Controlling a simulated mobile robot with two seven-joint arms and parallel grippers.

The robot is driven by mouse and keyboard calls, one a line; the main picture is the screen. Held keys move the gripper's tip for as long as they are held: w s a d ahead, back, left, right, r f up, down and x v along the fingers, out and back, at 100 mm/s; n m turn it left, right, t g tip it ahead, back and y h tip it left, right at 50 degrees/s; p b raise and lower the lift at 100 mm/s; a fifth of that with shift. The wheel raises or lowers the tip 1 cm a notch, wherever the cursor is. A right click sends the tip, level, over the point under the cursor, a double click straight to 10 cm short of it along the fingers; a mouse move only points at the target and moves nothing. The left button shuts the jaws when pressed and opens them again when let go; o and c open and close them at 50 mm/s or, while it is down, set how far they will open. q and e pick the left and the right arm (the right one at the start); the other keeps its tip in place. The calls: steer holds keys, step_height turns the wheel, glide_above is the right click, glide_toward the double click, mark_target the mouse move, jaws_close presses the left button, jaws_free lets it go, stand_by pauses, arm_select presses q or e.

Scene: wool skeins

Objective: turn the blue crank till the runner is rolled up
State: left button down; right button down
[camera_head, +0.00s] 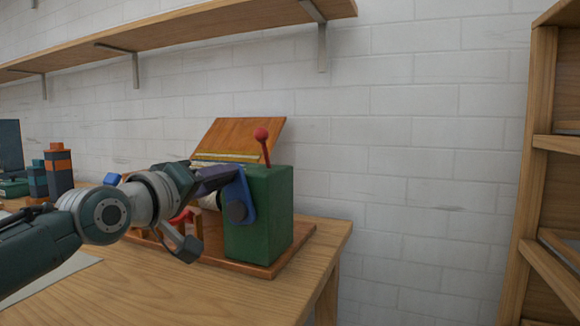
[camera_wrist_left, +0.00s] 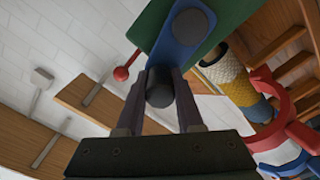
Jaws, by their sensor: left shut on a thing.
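The blue crank (camera_head: 245,196) is mounted on the side of a green block (camera_head: 268,215) on the table. In the left wrist view the crank's blue arm (camera_wrist_left: 183,38) ends in a dark round handle (camera_wrist_left: 160,90). My left gripper (camera_head: 232,176) is shut on that handle, with one finger on each side; its fingers also show in the left wrist view (camera_wrist_left: 160,98). What seems to be the runner, a yellow and white patterned roll (camera_wrist_left: 235,82), sits beside the green block. In the head view my gripper hides most of the roll.
A red-knobbed lever (camera_head: 262,136) rises from the green block, in front of a tilted wooden board (camera_head: 240,137). Red curved parts (camera_wrist_left: 275,115) stand near the roll. Stacked blocks (camera_head: 58,168) are at the left. A shelf (camera_head: 180,32) hangs above; a wooden rack (camera_head: 535,180) stands right.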

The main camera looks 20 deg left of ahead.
arm_select(q)
steer(key=m, duration=0.1)
steer(key=d+m+p, duration=0.1)
steer(key=shift+d+r+m, duration=0.3)
steer(key=shift+s+d+f+m+p, duration=0.1)
steer(key=shift+d+m+p, duration=0.3)
steer(key=shift+m, duration=0.3)
steer(key=shift+d+f+m+p, duration=0.1)
steer(key=shift+d+m+p, duration=0.2)
steer(key=shift+m+p, duration=0.3)
steer(key=shift+d, duration=0.1)
steer(key=c, duration=0.5)
jaws_free()
steer(key=shift+c, duration=0.2)
steer(key=shift+f, duration=0.1)
steer(key=shift+s, duration=0.3)
steer(key=s+p, duration=0.2)
steer(key=s, duration=0.7)
steer(key=shift+s+a+p, duration=0.2)
steer(key=shift+a+p, duration=0.15)
steer(key=shift+a, duration=0.1)
